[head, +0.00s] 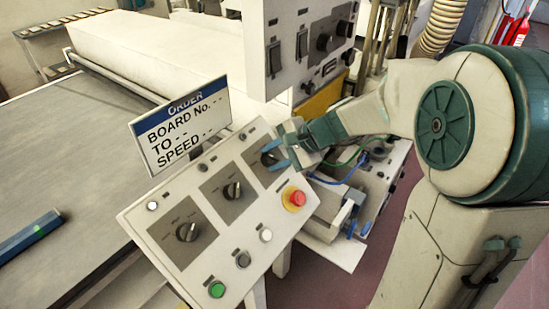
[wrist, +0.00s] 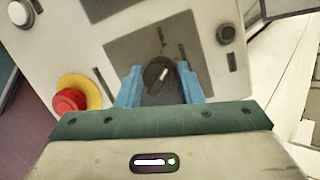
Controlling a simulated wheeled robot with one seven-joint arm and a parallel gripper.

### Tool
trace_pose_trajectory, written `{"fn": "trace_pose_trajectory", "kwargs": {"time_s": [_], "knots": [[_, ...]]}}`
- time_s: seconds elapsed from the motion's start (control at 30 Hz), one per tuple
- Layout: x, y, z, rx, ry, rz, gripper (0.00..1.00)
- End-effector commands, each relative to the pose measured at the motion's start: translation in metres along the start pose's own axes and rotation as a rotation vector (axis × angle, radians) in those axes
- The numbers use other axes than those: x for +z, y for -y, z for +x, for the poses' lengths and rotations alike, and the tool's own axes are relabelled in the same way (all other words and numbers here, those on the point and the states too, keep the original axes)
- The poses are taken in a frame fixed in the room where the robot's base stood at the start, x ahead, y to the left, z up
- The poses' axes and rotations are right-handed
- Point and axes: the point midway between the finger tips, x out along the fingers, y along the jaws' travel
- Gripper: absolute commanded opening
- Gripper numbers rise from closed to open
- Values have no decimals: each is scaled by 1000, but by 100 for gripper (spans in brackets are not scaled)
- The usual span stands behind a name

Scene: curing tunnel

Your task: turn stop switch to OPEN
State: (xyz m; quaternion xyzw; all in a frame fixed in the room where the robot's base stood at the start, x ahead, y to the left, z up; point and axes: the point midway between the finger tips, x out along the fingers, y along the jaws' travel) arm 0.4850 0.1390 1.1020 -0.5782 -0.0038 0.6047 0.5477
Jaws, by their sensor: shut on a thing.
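The control panel (head: 212,261) slopes in front of me and carries three dark rotary knobs on grey plates. My gripper (head: 277,158) is at the upper right knob (head: 267,158), which it partly hides in the head view. In the wrist view, the blue fingers (wrist: 160,90) stand on either side of that black knob (wrist: 157,75), shut on it. The knob's white pointer line leans slightly right of straight up in the wrist view. Small labels sit above it, too blurred to read, so I cannot tell which one says OPEN.
A red emergency button (head: 297,198) on a yellow ring sits close below my gripper. Two more knobs (head: 232,191) (head: 187,232), a green button (head: 217,289) and white buttons share the panel. An order sign (head: 180,125) stands behind it; a switch box (head: 300,45) rises beyond.

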Motion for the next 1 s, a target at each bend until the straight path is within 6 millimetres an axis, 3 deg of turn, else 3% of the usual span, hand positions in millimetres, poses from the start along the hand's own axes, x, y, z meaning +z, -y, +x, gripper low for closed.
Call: {"fn": "trace_pose_trajectory", "kwargs": {"time_s": [0.43, 1.0], "knots": [[-1, 0, 0, -50, 14, 251, 11], [-1, 1, -1, -59, 16, 298, 11]]}}
